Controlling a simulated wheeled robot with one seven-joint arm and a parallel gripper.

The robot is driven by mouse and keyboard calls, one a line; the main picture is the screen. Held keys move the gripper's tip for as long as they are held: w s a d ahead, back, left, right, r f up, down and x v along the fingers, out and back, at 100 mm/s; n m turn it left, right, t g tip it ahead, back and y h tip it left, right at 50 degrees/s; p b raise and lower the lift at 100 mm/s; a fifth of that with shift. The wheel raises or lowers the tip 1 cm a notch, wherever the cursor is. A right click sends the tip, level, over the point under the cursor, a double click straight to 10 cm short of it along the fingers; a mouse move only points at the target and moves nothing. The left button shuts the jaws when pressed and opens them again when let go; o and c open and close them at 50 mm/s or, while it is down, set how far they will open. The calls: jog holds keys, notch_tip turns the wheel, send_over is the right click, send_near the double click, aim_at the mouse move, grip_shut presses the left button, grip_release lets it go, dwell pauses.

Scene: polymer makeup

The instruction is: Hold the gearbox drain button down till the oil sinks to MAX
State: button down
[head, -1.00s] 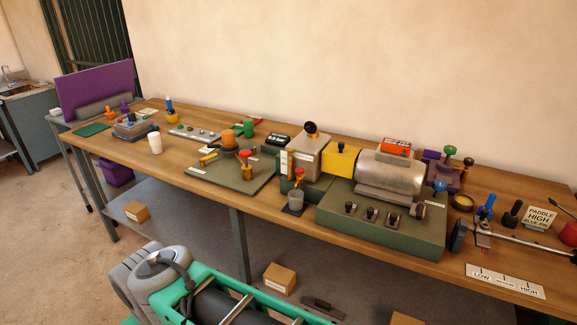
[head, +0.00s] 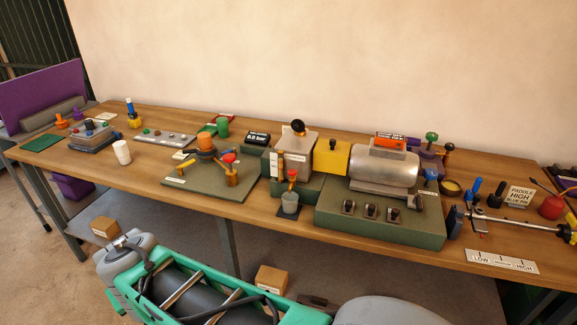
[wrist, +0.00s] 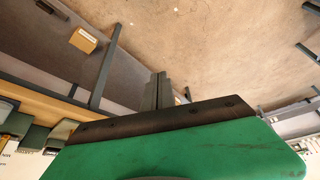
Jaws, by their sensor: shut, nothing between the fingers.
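The grey gearbox (head: 295,158) stands on the bench with a black knob (head: 298,127) on top. A pale upright strip (head: 280,165) is on its front left; the oil level and marks are too small to read.
A yellow cover (head: 331,158) joins the gearbox to a silver cylinder (head: 384,166) on a green base (head: 400,225). A green plate (head: 190,180) with orange parts lies to the left. The bench's front edge (head: 245,222) lies between my arm and the gearbox.

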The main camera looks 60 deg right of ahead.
jog(key=s+d+r+m+h+p, duration=0.1)
jog(key=d+r+m+h+p, duration=0.15)
jog(key=d, duration=0.65)
jog(key=s+d+r+m+h+p, duration=0.1)
jog(key=d+r+m+h, duration=0.25)
jog(key=d, duration=0.65)
jog(key=s+d+r+m+h+p, duration=0.1)
jog(key=d+r+m+h, duration=0.15)
jog(key=d, duration=0.65)
jog(key=s+d+r+m+g+h+p, duration=0.1)
jog(key=s+d+r+m+g+h, duration=0.1)
jog(key=s+d, duration=0.6)
notch_tip(320, 180, up, 3)
jog(key=shift+d+r+m+h, duration=0.1)
jog(key=shift+d+m+h, duration=0.75)
jog(key=shift+h, duration=0.3)
jog(key=shift+s, duration=0.1)
jog(key=p, duration=0.4)
send_over(292, 176)
jog(key=a, duration=0.1)
jog(key=f, duration=0.3)
jog(key=shift+a, duration=0.2)
jog(key=f, duration=0.3)
jog(key=shift+a, duration=0.2)
jog(key=shift+f, duration=0.4)
